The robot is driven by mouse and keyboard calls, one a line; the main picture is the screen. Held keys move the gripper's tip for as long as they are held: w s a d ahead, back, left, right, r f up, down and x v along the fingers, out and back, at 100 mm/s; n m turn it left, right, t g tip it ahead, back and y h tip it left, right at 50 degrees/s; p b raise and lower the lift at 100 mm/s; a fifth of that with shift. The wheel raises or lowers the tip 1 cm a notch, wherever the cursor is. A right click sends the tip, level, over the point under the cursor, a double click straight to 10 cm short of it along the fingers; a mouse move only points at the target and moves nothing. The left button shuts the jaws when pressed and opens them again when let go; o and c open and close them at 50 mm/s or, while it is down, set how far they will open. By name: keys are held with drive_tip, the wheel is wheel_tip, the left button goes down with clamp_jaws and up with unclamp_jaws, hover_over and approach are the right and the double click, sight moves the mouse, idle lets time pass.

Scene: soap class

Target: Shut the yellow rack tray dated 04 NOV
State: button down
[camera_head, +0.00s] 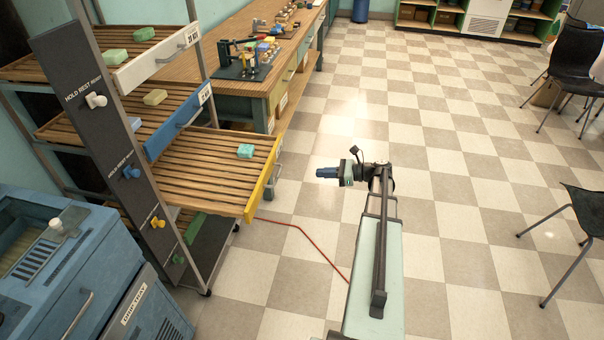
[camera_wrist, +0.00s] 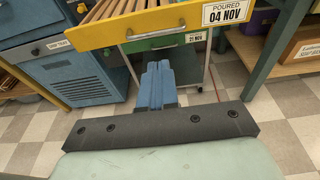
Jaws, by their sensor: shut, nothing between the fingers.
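The yellow rack tray (camera_head: 263,178) is pulled out of the rack, to the right, with a green soap bar (camera_head: 245,151) on its wooden slats. In the wrist view its yellow front (camera_wrist: 150,28) crosses the top, with a metal handle and a label reading POURED 04 NOV (camera_wrist: 227,12). My gripper (camera_head: 318,173) is shut and empty, to the right of the tray front and apart from it. In the wrist view my blue fingers (camera_wrist: 156,66) are together and point at the area just below the yellow front.
A green tray front (camera_wrist: 168,41) labelled 21 NOV sits below the yellow one. Blue (camera_head: 177,122) and white (camera_head: 155,60) trays are above. A dark post (camera_head: 110,130) carries coloured knobs. A blue machine (camera_head: 65,250) stands left, a workbench (camera_head: 262,85) behind.

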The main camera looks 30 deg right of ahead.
sight(214, 163)
drive_tip(key=x, duration=1.3)
drive_tip(key=shift+w+a, duration=0.25)
drive_tip(key=shift+w, duration=0.1)
drive_tip(key=r+x, duration=0.2)
drive_tip(key=x, duration=0.7)
drive_tip(key=r+x, duration=0.2)
drive_tip(key=x, duration=0.7)
drive_tip(key=w+r+x, duration=0.1)
drive_tip(key=x, duration=0.8)
drive_tip(key=shift+w+a+r, duration=0.25)
drive_tip(key=shift+a+r, duration=0.1)
drive_tip(key=shift+a, duration=0.1)
drive_tip(key=shift+w+a, duration=0.25)
drive_tip(key=shift+w+a+r, duration=0.1)
drive_tip(key=shift+w+r, duration=0.05)
drive_tip(key=v, duration=1.5)
drive_tip(key=shift+f, duration=0.3)
